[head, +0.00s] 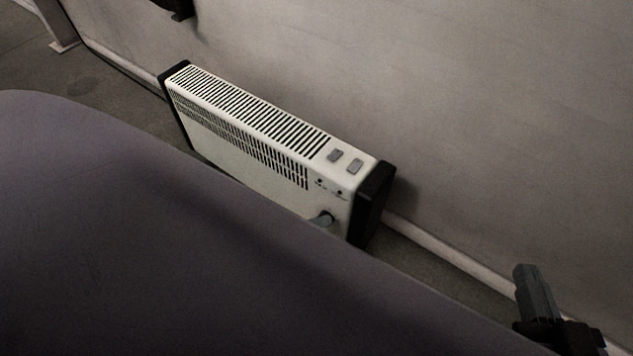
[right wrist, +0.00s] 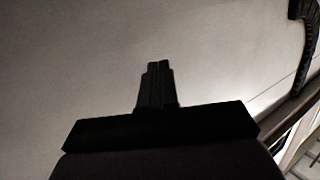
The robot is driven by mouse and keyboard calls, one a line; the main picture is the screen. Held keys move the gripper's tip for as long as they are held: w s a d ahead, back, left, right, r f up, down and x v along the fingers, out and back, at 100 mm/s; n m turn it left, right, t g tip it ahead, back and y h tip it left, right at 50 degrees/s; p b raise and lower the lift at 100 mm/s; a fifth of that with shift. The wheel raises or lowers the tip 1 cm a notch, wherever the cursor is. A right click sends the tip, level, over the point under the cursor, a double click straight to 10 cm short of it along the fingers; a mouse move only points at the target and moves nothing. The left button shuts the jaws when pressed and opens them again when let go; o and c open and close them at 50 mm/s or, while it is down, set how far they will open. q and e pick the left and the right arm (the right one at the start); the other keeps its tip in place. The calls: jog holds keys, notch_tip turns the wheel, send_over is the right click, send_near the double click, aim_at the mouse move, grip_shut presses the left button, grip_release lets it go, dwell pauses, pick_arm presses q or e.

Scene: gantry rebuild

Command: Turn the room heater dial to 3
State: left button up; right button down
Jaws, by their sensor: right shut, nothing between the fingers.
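The room heater (head: 262,148) is a white box with black end caps, standing low against the wall in the head view. Its grey dial (head: 323,219) is on the front face near the right end, partly cut off by the large grey-purple shape in front. Its setting cannot be read. My right gripper (head: 525,269) is at the lower right of the head view, shut and empty, well to the right of the heater and apart from it. Its closed fingers also show in the right wrist view (right wrist: 159,66), against a plain wall. My left gripper cannot be made out.
Two grey switches (head: 345,161) sit on the heater's top beside the vent slots. The pale wall (head: 480,110) runs behind it, with a skirting board (head: 450,253) at its foot. A small dark object (head: 178,9) is at the top edge, unclear.

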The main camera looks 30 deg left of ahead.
pick_arm(q)
jog(key=shift+d+r+m+g+y+p, duration=0.1)
jog(key=shift+m+g+y+p, duration=0.15)
jog(key=shift+m+y+p, duration=0.6)
jog(key=shift+d+r+m+g+y+p, duration=0.1)
jog(key=shift+m+g+y+p, duration=0.15)
jog(key=shift+m+y+p, duration=0.6)
pick_arm(e)
jog(key=shift+w+a+f+m+g+y, duration=0.2)
jog(key=shift+a+m+g, duration=0.1)
jog(key=shift+a+g, duration=0.2)
jog(key=shift+w+a+f+m+g+y, duration=0.15)
jog(key=shift+a+m+g, duration=0.15)
jog(key=shift+a+g, duration=0.15)
pick_arm(q)
jog(key=o, duration=1)
jog(key=shift+o, duration=0.2)
jog(key=shift+s, duration=0.15)
pick_arm(e)
jog(key=shift+a+r, duration=0.1)
jog(key=shift+r, duration=0.05)
